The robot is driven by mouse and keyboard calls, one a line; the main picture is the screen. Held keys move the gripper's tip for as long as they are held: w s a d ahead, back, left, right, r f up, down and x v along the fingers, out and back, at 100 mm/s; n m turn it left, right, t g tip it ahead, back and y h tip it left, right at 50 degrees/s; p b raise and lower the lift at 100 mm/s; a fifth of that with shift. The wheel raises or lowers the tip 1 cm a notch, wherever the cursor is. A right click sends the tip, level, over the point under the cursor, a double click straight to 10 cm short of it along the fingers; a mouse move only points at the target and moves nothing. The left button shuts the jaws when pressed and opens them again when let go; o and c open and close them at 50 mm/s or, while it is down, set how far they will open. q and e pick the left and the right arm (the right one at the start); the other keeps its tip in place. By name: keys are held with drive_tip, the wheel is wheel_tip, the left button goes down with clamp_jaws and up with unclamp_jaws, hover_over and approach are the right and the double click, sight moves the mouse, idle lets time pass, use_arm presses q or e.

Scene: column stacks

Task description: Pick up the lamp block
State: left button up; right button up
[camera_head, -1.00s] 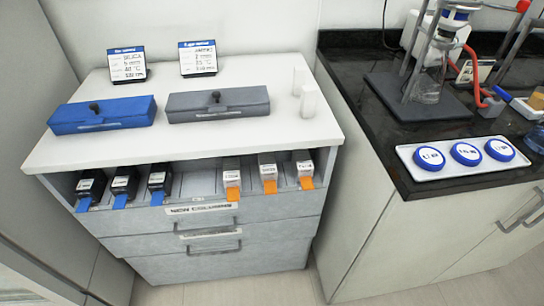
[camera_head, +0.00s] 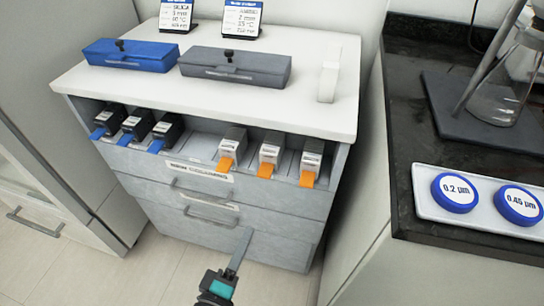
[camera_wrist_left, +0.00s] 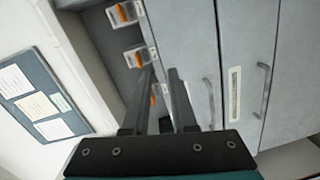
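I cannot tell which thing is called the lamp block. Three pale blocks with orange tabs stand in the open shelf under the cabinet top: left (camera_head: 231,148), middle (camera_head: 271,155) and right (camera_head: 311,160). Three black blocks with blue tabs (camera_head: 138,125) stand left of them. A small white upright piece (camera_head: 328,82) stands on the top's right side. My left gripper (camera_head: 243,245) is in front of the drawers, below the pale blocks, touching none. In the left wrist view its fingers (camera_wrist_left: 162,74) are apart and empty, with pale blocks (camera_wrist_left: 136,56) beyond. My right gripper is not in view.
A blue case (camera_head: 130,57) and a grey case (camera_head: 235,68) lie on the cabinet top (camera_head: 150,92), with two signs behind. Drawers with handles (camera_head: 205,222) are below the shelf. The dark counter (camera_head: 405,120) at right holds a white tray with blue discs and glassware.

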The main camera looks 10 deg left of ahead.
sight(264, 178)
use_arm(q)
drive_tip(key=w+r+n, duration=0.1)
drive_tip(key=w, duration=0.4)
drive_tip(key=w+r+n+b, duration=0.1)
drive_tip(key=w, duration=0.4)
drive_tip(key=w+r+t+b, duration=0.1)
drive_tip(key=w+r, duration=0.1)
drive_tip(key=w, duration=0.3)
drive_tip(key=shift+d+n+y, duration=0.3)
drive_tip(key=shift+n+y, duration=0.1)
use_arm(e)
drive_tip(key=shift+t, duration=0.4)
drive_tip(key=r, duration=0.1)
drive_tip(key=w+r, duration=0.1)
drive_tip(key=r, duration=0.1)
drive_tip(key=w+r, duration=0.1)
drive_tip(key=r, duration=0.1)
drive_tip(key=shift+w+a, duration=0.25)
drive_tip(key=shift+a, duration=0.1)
use_arm(q)
drive_tip(key=shift+c, duration=0.2)
clamp_jaws()
